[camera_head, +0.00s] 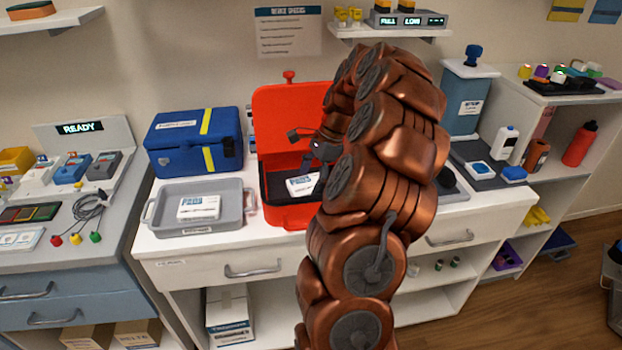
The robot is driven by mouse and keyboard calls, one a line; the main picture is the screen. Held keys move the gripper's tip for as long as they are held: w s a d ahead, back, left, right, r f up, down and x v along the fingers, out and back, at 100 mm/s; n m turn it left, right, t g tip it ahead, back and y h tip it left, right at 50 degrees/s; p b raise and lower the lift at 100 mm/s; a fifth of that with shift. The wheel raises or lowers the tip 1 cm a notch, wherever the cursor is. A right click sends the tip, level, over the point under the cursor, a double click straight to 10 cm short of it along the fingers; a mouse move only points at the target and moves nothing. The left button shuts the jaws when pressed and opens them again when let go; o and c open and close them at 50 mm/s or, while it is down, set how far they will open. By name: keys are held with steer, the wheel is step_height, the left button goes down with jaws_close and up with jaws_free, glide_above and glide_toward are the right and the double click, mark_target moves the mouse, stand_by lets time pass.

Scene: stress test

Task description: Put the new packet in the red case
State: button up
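The red case (285,216) stands open on the white counter, its lid (285,105) raised against the wall side. A white packet with blue lettering (302,186) is inside its dark interior, tilted and partly hidden by my arm. My gripper (309,150) is over the case, above that packet; my arm covers much of it, so its finger opening and any contact are unclear. Another white packet with blue lettering (199,208) lies in the grey tray (236,222) left of the case. I cannot read which packet is new.
A closed blue case (165,157) with a yellow strap stands behind the tray. A blue-grey canister (462,100), a white bottle (506,144) and a brown jar (536,155) stand to the right. A shelf (388,32) overhangs the counter. My arm blocks the counter's middle.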

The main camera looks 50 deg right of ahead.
steer(key=shift+o, duration=0.9)
steer(key=shift+r, duration=0.1)
steer(key=v, duration=0.6)
steer(key=shift+d+r, duration=0.15)
steer(key=shift+d, duration=0.05)
steer(key=shift+s+d+r, duration=0.2)
steer(key=shift+r, duration=0.45)
